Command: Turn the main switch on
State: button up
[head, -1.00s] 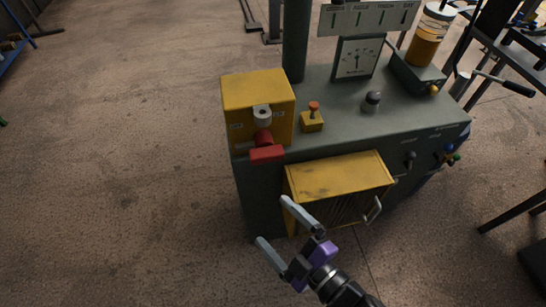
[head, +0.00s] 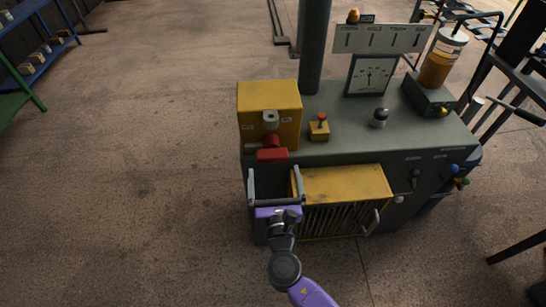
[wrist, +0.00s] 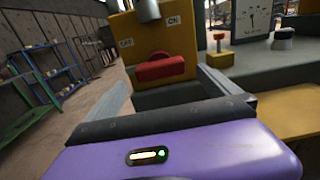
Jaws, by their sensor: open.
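The main switch is a yellow box (head: 268,97) on the left end of the grey-green machine cabinet. It has a grey round hub with a red handle (head: 271,154) hanging down below it. In the wrist view, the red handle (wrist: 165,69) is a wide bar, with an OFF label to the upper left and an ON label to the upper right. My gripper (head: 273,173) is open and empty, just below the handle in the head view. In the wrist view its two fingers (wrist: 168,88) stand to either side of the handle, apparently without touching it.
A small yellow box with a red-topped button (head: 319,127) stands right of the switch. A yellow slatted guard (head: 345,185) juts from the cabinet front, close to my right finger. A gauge (head: 368,75) and an amber cylinder (head: 440,62) stand further right.

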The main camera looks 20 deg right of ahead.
aim_at(273, 161)
jog(key=x, duration=0.7)
jog(key=shift+s, duration=0.1)
jog(key=shift+c, duration=0.4)
jog(key=c, duration=1.9)
jog(key=shift+f, duration=0.1)
